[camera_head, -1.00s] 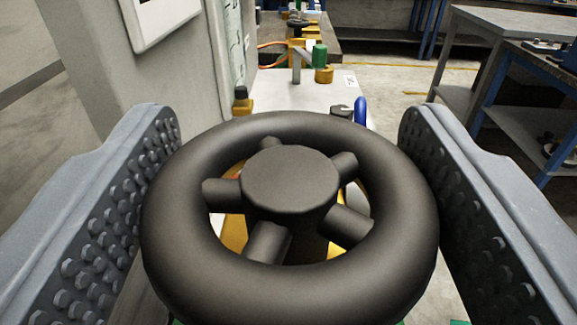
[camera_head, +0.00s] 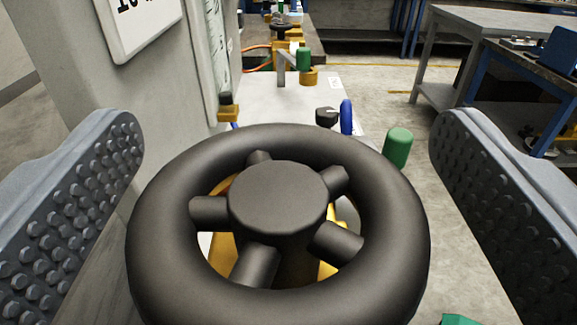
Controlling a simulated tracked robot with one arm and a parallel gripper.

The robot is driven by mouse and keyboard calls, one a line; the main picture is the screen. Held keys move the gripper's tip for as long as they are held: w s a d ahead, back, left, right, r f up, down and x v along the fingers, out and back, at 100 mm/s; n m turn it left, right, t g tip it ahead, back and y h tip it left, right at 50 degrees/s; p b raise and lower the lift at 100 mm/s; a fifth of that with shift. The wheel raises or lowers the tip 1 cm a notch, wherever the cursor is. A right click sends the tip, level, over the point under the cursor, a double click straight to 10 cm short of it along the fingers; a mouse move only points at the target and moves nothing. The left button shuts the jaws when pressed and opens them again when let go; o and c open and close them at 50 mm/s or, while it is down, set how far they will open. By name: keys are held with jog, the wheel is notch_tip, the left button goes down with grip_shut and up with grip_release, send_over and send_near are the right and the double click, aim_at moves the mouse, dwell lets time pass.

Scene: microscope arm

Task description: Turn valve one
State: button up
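A black valve handwheel (camera_head: 279,200) with a round hub and several spokes fills the lower middle of the view. Yellow parts show below it through the gaps between the spokes. My gripper (camera_head: 287,165) is open, with one studded grey finger on each side of the wheel. The right finger stands clear of the rim with a visible gap. The left finger is also apart from the rim, by a smaller gap. The wheel's lower edge is cut off by the frame. No number for this valve is readable.
A wall with a sign (camera_head: 155,22) stands at left. Beyond the wheel are a green cylinder (camera_head: 397,148), a black knob (camera_head: 326,117), a blue handle (camera_head: 346,117) and a second black handwheel (camera_head: 279,32) on yellow fittings. Workbenches (camera_head: 500,30) stand at right with open floor before them.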

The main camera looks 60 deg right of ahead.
aim_at(297, 189)
jog(key=shift+r, duration=0.1)
dwell(0.4)
notch_tip(297, 189, up, 3)
jog(key=shift+w+f+b, duration=0.1)
jog(key=shift+f+b, duration=0.05)
jog(key=shift+b, duration=0.3)
jog(key=shift+s+r, duration=0.2)
jog(key=shift+r, duration=0.1)
jog(key=s+d+b, duration=0.1)
jog(key=s+d, duration=0.3)
jog(key=s, duration=0.2)
jog(key=s+d+r+b, duration=0.1)
jog(key=s+d+b, duration=0.1)
jog(key=s+d, duration=0.2)
jog(key=shift+s+r, duration=0.2)
jog(key=shift+s, duration=1.55)
jog(key=shift+w+d, duration=0.1)
